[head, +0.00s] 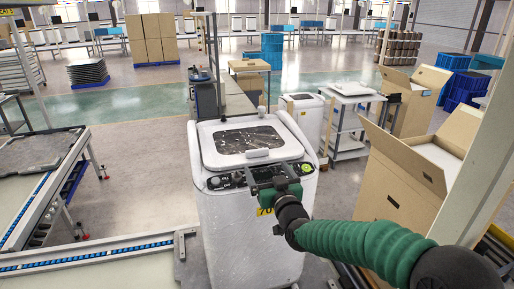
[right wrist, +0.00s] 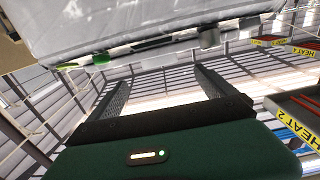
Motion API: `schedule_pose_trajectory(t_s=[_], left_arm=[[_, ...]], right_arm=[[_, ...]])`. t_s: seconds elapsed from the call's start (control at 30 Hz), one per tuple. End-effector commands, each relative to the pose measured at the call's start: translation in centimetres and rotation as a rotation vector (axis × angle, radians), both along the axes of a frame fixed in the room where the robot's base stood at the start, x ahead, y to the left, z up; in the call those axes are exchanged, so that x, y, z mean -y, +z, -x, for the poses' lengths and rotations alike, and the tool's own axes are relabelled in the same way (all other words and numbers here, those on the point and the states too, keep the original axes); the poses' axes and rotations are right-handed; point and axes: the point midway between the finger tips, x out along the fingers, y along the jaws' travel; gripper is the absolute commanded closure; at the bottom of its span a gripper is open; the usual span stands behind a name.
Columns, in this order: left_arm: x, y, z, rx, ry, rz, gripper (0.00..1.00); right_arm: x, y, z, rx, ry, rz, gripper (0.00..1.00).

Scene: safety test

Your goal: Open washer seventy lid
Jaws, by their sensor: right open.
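The white washer (head: 250,235) stands upright in the middle of the head view, with a yellow label reading 70 partly covered by my right arm. Its lid (head: 210,152), with a dark window, looks shut. A pale handle (head: 257,153) sits at the lid's front edge. My right gripper (head: 266,168) is in front of the control panel, just below the handle. In the right wrist view the gripper (right wrist: 160,78) has its two fingers spread with nothing between them. The washer's white body (right wrist: 150,22) and panel fill the top of that view. My left gripper is not in view.
Open cardboard boxes (head: 385,205) stand close on the right, beside my right arm. A roller conveyor with a blue edge (head: 90,254) is at the lower left. A second white washer (head: 303,118) and a small table are behind.

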Motion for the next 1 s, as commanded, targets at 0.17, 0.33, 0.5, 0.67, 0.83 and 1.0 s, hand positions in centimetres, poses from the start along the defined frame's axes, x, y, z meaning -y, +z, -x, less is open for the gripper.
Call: schedule_pose_trajectory(t_s=[0.17, 0.33, 0.5, 0.67, 0.83, 1.0], left_arm=[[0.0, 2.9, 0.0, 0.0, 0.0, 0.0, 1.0], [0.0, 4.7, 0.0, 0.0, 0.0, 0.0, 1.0], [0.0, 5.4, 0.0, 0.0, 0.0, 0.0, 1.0], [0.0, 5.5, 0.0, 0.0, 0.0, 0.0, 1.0], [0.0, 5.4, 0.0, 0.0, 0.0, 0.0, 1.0], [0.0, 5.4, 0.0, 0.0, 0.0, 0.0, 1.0]], right_arm=[[-1.0, 0.5, -4.6, -0.004, 0.001, -0.003, 0.05], [-1.8, 0.4, -8.4, -0.003, 0.001, -0.001, 0.05], [-2.2, 0.3, -10.5, -0.002, 0.001, -0.001, 0.05], [-2.3, 0.0, -11.1, -0.003, 0.001, 0.002, 0.05], [-2.3, 0.0, -11.1, -0.003, 0.001, 0.003, 0.05], [-2.3, 0.0, -11.1, -0.002, 0.001, 0.001, 0.26]])
